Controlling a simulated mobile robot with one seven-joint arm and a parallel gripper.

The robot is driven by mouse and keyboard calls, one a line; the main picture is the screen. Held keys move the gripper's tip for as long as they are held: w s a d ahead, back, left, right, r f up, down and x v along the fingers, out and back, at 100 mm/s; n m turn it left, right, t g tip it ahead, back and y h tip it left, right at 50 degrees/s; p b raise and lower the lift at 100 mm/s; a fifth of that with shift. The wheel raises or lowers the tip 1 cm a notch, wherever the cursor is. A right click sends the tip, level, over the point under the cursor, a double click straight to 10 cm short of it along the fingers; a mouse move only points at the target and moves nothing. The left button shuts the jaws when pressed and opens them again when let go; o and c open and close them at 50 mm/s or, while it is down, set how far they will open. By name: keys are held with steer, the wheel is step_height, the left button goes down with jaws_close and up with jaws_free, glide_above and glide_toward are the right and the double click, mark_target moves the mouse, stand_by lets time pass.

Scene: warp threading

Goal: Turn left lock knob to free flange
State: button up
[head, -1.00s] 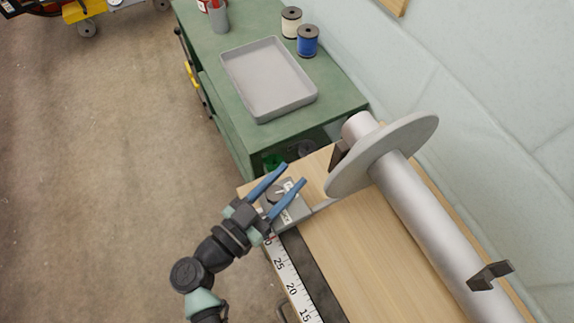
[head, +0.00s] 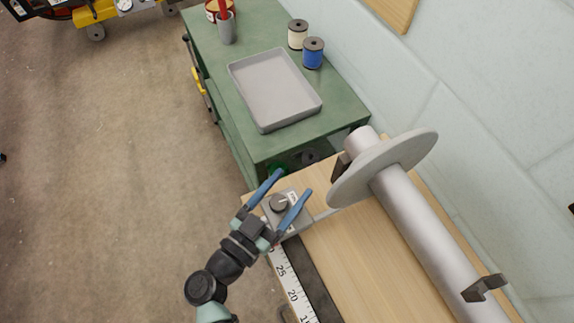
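The left lock knob (head: 279,203) is a small dark round knob on a grey block at the left end of the wooden bench. The flange (head: 384,168) is a large grey disc on the silver beam (head: 418,218). A thin grey arm runs from the knob block towards the flange. My gripper (head: 294,183) has two blue fingers spread apart. In the picture one lies left of the knob and one right of it. I cannot tell whether they touch the knob or how high they are above it. Nothing is seen held.
A green cart (head: 225,110) stands behind the bench, with a grey tray (head: 262,92), a white spool (head: 298,34), a blue spool (head: 313,53) and a cup (head: 226,28). A ruler (head: 290,285) runs along the bench edge. Open floor lies to the left.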

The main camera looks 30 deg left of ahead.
stand_by(0.4)
steer(key=s+a, duration=0.2)
steer(key=s, duration=1)
steer(key=shift+s+a, duration=0.2)
steer(key=shift+s, duration=0.2)
